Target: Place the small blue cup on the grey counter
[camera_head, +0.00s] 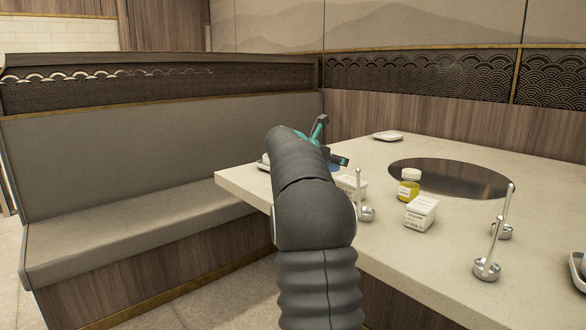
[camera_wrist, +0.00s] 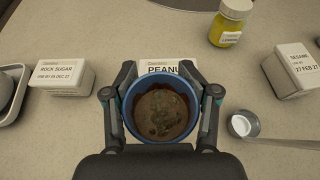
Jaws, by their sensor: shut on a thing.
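A small blue cup (camera_wrist: 160,112) holds a dark brown sauce with green flecks and is seen from above in the wrist view. My gripper (camera_wrist: 160,92) is shut on it, one finger on each side of the rim. In the head view my arm hides most of my gripper (camera_head: 330,148), and only a small blue patch of the cup (camera_head: 333,167) shows. The light grey speckled counter (camera_head: 440,255) lies under the cup in the wrist view. I cannot tell how high the cup is above it.
A "PEANU..." box (camera_wrist: 163,66) is partly hidden behind the cup. A rock sugar box (camera_wrist: 62,77) stands left, a sesame box (camera_wrist: 292,68) and a metal ladle (camera_wrist: 243,124) right. A yellow jar (camera_head: 409,185) stands near the dark round plate (camera_head: 460,178).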

